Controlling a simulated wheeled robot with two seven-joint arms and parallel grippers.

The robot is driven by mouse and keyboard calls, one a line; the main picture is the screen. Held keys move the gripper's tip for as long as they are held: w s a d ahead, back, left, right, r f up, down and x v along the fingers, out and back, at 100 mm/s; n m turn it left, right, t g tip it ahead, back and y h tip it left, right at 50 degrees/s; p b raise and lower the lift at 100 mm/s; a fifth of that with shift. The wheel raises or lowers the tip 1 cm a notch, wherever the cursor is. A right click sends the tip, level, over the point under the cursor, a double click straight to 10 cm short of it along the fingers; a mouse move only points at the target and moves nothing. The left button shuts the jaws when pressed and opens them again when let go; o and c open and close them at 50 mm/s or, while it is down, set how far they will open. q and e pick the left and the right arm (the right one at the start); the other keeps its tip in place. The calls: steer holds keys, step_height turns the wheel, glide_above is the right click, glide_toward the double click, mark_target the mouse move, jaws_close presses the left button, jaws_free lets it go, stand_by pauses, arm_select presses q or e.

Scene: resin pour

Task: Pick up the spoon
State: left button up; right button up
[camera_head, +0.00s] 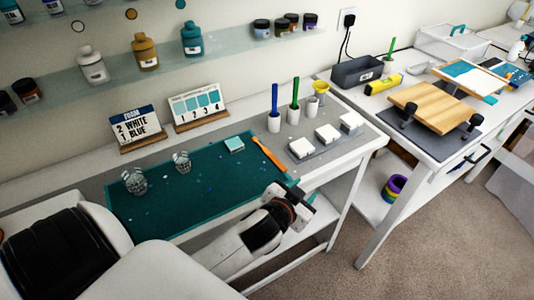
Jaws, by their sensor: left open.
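A long orange tool (268,154), which looks like the spoon, lies slantwise at the right end of the teal mat (210,192). Its exact end shape is too small to tell. My left gripper (299,196) is over the front right corner of the mat, nearer to the camera than the orange tool and apart from it. It is open, and nothing shows between its fingers. My right gripper is not in view.
Two clear cups (182,162) and a small pale blue square (234,144) stand on the mat. Behind are cards (198,104); to the right are holders with blue (274,100) and green sticks, a yellow funnel (321,87) and white blocks (327,134). A second table holds a wooden board (434,105).

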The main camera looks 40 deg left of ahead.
arm_select(q)
steer(key=w+d+r+m+t+h, duration=0.3)
steer(key=w+d+r+h, duration=0.1)
steer(key=r, duration=0.3)
steer(key=w+d+r+m+t+h, duration=0.3)
steer(key=r+m+h, duration=0.1)
steer(key=r, duration=0.3)
steer(key=d+r+m+g+h, duration=0.3)
steer(key=d+r+m+h, duration=0.15)
steer(key=m+h, duration=0.35)
steer(key=m+g+y, duration=0.5)
steer(key=g+y, duration=1)
steer(key=g, duration=0.1)
glide_above(271, 156)
step_height(271, 156, down, 8)
steer(key=shift+n, duration=0.3)
step_height(271, 156, down, 6)
steer(key=shift+a+r+p, duration=0.1)
steer(key=shift+r+p, duration=0.15)
steer(key=shift+p, duration=0.45)
step_height(271, 156, down, 5)
steer(key=shift+r+p, duration=0.1)
steer(key=shift+p, duration=0.8)
steer(key=shift+f, duration=0.55)
